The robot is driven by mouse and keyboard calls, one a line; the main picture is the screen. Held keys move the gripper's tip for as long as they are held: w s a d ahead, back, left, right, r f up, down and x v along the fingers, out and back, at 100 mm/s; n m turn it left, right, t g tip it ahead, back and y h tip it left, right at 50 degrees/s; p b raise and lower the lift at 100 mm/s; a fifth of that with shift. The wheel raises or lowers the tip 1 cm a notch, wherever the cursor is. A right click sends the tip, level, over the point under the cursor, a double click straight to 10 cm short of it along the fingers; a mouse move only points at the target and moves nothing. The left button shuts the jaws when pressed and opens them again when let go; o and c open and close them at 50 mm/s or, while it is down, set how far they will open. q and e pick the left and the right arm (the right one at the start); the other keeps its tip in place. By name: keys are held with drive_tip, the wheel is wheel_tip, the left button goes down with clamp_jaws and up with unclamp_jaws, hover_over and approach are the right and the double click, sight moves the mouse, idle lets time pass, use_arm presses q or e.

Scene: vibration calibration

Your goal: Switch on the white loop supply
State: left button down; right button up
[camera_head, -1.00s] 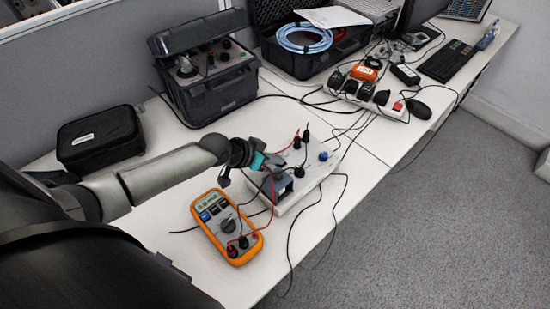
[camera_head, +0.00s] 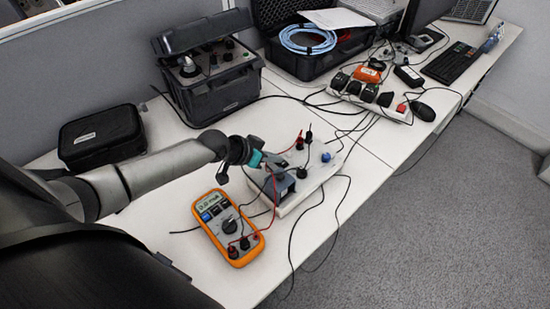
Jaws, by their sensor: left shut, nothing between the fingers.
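The white loop supply (camera_head: 325,172) is a low white box near the table's front edge. It carries a blue knob (camera_head: 326,157), black knobs and red and black plugs with leads. My left gripper (camera_head: 282,163) is shut and empty, over the left part of the box. I cannot tell whether its tips touch anything. A dark block (camera_head: 284,186) is at the box's near left side, partly behind leads. An orange multimeter (camera_head: 228,226) lies to the left, its display lit but too small to read surely. The switch itself is not clear. My right gripper is out of view.
Loose leads cross the table around the box and hang over its front edge. A black case (camera_head: 100,137) and a large dark instrument case (camera_head: 212,85) stand behind my left arm. A white power strip (camera_head: 365,98) lies farther back. Bare table (camera_head: 375,157) shows right of the box.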

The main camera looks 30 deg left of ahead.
use_arm(q)
drive_tip(key=p+v, duration=0.5)
drive_tip(key=v, duration=1)
drive_tip(key=shift+s+p, duration=0.2)
drive_tip(key=shift+p, duration=0.15)
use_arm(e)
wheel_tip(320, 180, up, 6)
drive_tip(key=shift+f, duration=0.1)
use_arm(q)
drive_tip(key=shift+w+d, duration=0.1)
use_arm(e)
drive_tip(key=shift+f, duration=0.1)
